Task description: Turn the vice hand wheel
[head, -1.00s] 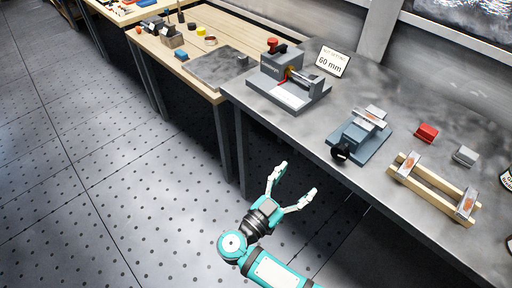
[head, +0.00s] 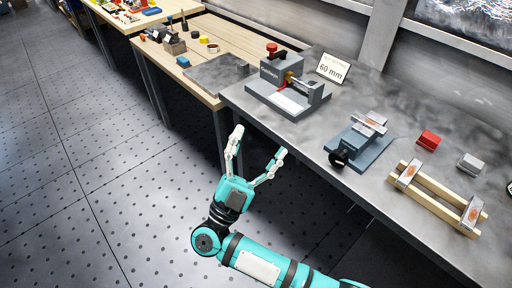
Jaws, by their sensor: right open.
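The vice (head: 362,147) stands on the grey metal bench, a blue-grey base with a lighter metal part at its upper end. Its black hand wheel (head: 338,158) is on the side facing me, at the bench's front edge. My right gripper (head: 260,140) is open and empty, with its two fingers spread. In the picture it is left of the hand wheel and apart from it, in front of the bench edge. My left gripper is not in view.
A grey fixture with a red knob (head: 272,48) and a "60 mm" sign (head: 333,68) stand left of the vice. Right of it are a red block (head: 428,140), a grey block (head: 470,162) and a wooden-railed stand (head: 438,194). The floor in front is clear.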

